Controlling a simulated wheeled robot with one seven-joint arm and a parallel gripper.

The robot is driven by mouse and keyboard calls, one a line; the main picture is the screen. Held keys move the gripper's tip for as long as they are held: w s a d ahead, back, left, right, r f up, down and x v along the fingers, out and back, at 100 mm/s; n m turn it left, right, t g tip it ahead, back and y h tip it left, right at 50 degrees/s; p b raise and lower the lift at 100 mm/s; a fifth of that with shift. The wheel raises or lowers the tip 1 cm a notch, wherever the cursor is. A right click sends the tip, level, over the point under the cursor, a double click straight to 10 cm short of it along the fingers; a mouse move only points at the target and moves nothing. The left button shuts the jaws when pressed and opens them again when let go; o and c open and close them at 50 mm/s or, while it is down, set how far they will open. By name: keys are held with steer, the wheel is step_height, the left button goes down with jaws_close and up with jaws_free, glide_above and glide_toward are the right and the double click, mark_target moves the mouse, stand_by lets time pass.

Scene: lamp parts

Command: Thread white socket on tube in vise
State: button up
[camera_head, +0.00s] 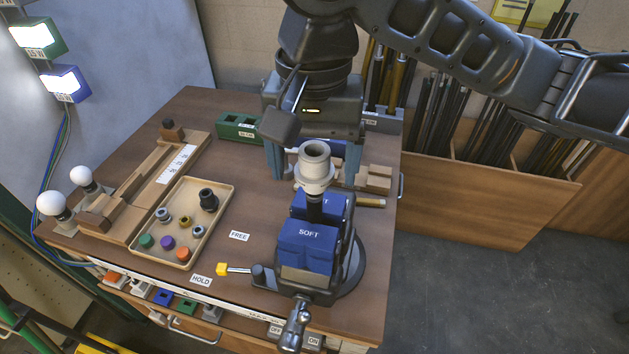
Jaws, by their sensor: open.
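The white socket (313,168) sits upright on top of a dark tube (315,208), with its open end up. The tube stands between the blue jaws of the vise (306,243), which are marked SOFT. I cannot tell whether the socket's thread is engaged with the tube. My gripper (312,164) is open, with its two blue fingers spread to the left and right. It appears behind or around the socket, and neither finger visibly touches it. The socket hides part of the space between the fingers.
A tray (166,249) of small coloured rings and dark fittings lies left of the vise. A wooden jig (128,206), two white bulbs (81,176) and a green block (237,125) stand farther left and back. Wooden blocks (376,178) lie right of the socket. Bare tabletop surrounds the FREE label.

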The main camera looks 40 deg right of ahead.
steer(key=shift+r, duration=0.1)
step_height(320, 180, up, 8)
steer(key=shift+f, duration=0.2)
stand_by(0.3)
